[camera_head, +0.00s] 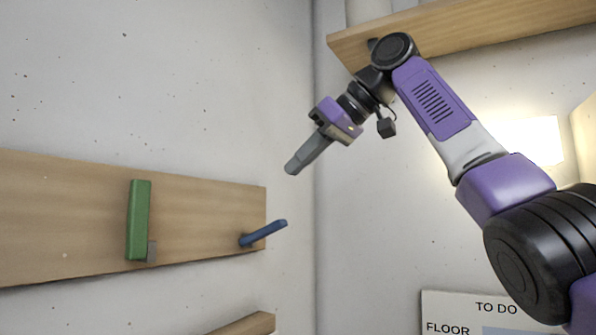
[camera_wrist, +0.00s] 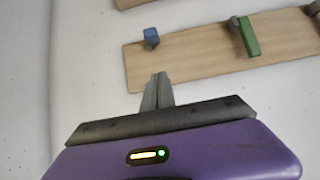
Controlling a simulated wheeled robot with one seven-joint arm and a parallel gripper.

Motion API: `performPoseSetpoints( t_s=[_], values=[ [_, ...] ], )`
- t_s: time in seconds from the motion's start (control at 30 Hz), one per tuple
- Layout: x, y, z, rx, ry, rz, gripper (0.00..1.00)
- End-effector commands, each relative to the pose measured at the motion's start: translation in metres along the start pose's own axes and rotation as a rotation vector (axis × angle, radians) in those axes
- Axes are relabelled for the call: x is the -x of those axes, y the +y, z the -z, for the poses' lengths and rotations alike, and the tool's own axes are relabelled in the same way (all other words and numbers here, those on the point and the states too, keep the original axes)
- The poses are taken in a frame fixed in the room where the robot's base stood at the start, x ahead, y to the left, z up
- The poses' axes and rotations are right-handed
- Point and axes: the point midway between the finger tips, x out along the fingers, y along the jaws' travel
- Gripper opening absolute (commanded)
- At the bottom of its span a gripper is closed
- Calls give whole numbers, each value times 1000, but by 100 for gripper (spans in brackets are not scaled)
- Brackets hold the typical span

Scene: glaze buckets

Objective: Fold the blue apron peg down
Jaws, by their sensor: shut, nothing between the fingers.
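The blue apron peg (camera_head: 265,233) is near the right end of a wooden wall board (camera_head: 200,215). It sticks out from the board, slanting up to the right in the head view. In the wrist view the blue peg (camera_wrist: 151,36) looks short, seen nearly end-on, beyond my fingertips. My gripper (camera_head: 292,170) is shut and empty, pointing down and left, above the peg and apart from it. The closed fingers also show in the wrist view (camera_wrist: 160,77). Nothing hides the peg.
A green peg (camera_head: 139,220) stands upright along the same board, left of the blue one. Another wooden piece (camera_head: 245,325) is below. A wooden shelf (camera_head: 470,35) is at upper right, behind my arm. A notice (camera_head: 490,310) hangs at lower right.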

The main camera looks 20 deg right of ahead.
Motion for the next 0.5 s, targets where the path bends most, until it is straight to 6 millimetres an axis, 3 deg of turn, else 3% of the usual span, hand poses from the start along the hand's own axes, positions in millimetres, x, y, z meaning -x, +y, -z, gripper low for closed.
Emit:
performPoseSetpoints(
  t_s=[0.4,0.5],
  values=[
    [-81,1,-1,1,-1,0,0],
    [-82,2,-15,3,0,-3,0]
  ],
)
